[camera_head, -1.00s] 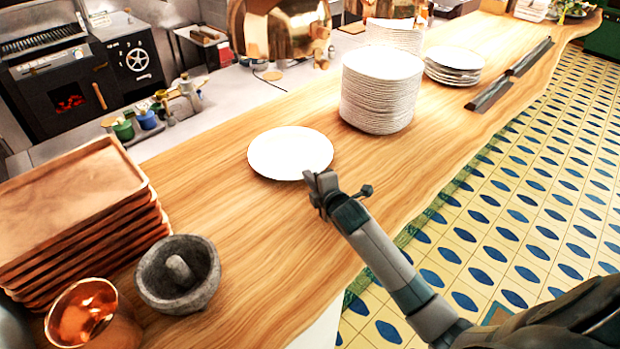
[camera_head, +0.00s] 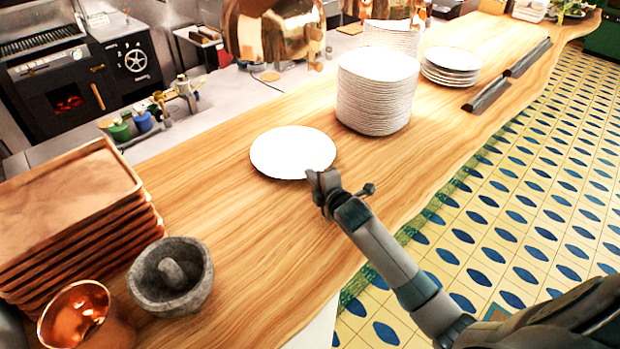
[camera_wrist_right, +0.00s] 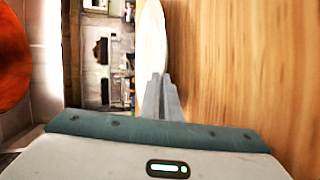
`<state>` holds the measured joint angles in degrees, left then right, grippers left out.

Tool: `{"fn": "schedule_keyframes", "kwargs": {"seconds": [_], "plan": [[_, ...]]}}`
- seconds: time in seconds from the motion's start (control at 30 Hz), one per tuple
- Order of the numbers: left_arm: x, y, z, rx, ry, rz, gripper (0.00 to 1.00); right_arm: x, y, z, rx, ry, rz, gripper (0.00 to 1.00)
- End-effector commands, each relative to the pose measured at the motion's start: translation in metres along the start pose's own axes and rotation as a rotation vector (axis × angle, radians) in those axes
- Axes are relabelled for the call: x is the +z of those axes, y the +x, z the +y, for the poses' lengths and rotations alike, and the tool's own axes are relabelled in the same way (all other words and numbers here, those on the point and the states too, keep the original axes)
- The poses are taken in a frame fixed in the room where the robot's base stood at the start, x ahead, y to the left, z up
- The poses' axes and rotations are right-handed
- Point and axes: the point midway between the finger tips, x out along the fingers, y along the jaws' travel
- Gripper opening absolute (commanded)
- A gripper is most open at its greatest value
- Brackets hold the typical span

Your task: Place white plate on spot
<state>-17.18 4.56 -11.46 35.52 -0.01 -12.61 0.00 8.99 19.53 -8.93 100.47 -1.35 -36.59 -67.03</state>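A round white plate (camera_head: 285,150) is over the middle of the wooden counter, face up and about level. My right gripper (camera_head: 317,182) reaches in from the lower right and is shut on the plate's near right rim. In the right wrist view the plate (camera_wrist_right: 152,45) shows almost edge-on, with its rim at the fingertips (camera_wrist_right: 160,85). I cannot tell how far the plate is above the wood. My left gripper is not in view. No marked spot stands out on the counter.
A tall stack of white plates (camera_head: 376,95) stands behind the held plate, with a lower stack (camera_head: 450,65) farther right. A stone mortar (camera_head: 170,290), copper cup (camera_head: 75,315) and stacked wooden trays (camera_head: 70,205) are at left. Copper lamps (camera_head: 275,28) hang above. Bare wood lies around the plate.

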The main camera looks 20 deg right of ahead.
Motion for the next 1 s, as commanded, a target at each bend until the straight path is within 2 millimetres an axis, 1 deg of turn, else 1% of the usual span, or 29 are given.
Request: {"fn": "schedule_keyframes", "kwargs": {"seconds": [0.1, 0.43, 0.5, 0.53, 0.87, 1.0], "plan": [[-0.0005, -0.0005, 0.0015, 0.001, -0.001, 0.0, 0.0, 0.0029, 0.0009, -0.0004, -0.002, 0.0, -0.002, 0.0], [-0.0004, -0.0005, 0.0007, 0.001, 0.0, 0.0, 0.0, 0.0031, 0.0012, -0.0006, -0.002, 0.0, -0.001, 0.0], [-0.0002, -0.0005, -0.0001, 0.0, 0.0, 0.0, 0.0, 0.003, 0.0011, -0.0006, -0.002, 0.0, -0.001, 0.2], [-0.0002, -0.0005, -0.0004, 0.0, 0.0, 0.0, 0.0, 0.0029, 0.0011, -0.0005, -0.001, 0.0, -0.001, 0.25], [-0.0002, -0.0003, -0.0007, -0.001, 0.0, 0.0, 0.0, 0.0025, 0.0006, -0.0003, -0.001, 0.001, 0.0, 0.25], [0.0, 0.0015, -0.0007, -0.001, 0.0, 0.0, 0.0, 0.0026, -0.0032, -0.0012, -0.001, 0.001, 0.0, 0.25]]}}
